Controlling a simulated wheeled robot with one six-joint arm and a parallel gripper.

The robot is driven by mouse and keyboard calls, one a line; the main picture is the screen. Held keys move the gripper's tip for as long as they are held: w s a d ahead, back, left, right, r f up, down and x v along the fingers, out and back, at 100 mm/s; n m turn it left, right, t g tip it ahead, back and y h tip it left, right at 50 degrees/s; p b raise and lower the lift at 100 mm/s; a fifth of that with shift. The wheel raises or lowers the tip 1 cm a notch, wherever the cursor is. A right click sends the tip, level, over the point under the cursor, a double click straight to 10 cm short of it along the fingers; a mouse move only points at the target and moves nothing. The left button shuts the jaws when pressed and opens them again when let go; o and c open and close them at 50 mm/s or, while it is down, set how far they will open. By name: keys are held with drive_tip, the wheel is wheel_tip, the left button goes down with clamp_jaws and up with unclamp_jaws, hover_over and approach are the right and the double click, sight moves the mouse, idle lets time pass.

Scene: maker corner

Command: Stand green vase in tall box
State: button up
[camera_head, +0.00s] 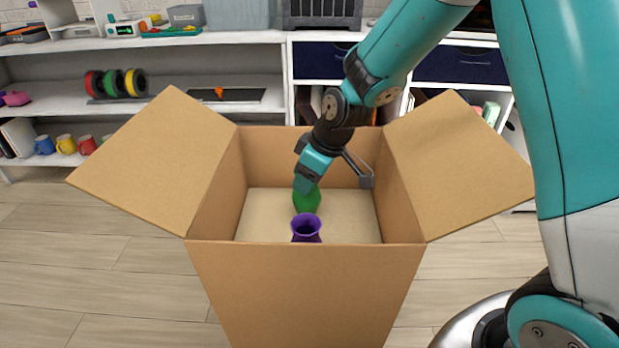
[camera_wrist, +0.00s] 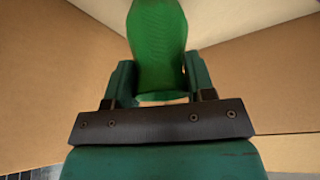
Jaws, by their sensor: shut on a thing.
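The green vase (camera_head: 307,200) is inside the tall box (camera_head: 305,290), toward its back part. My gripper (camera_head: 306,184) reaches down into the box and is shut on the vase. In the wrist view the green vase (camera_wrist: 160,50) sits between the two fingers of my gripper (camera_wrist: 157,85), with box walls around it. The tall brown box stands open with side flaps spread outward. The vase's base is not clear to see, so I cannot tell whether it touches the box floor.
A purple vase (camera_head: 306,228) stands in the box near the front wall, in front of the green vase. The left flap (camera_head: 160,160) and right flap (camera_head: 455,165) stick out beside the opening. Shelves (camera_head: 200,95) with spools and mugs stand behind.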

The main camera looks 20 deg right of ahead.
drive_tip(key=o, duration=1.1)
drive_tip(key=shift+o, duration=0.2)
drive_tip(key=p+v, duration=0.4)
drive_tip(key=v, duration=0.8)
drive_tip(key=s+a+r+g, duration=0.1)
drive_tip(key=s+a+r, duration=0.1)
drive_tip(key=s, duration=0.5)
drive_tip(key=s+a+r+m+g, duration=0.1)
drive_tip(key=s+a+r, duration=0.1)
drive_tip(key=s, duration=0.6)
drive_tip(key=s+a+r+m+g+y, duration=0.1)
drive_tip(key=s+a, duration=0.3)
drive_tip(key=s, duration=0.4)
drive_tip(key=shift+r, duration=0.65)
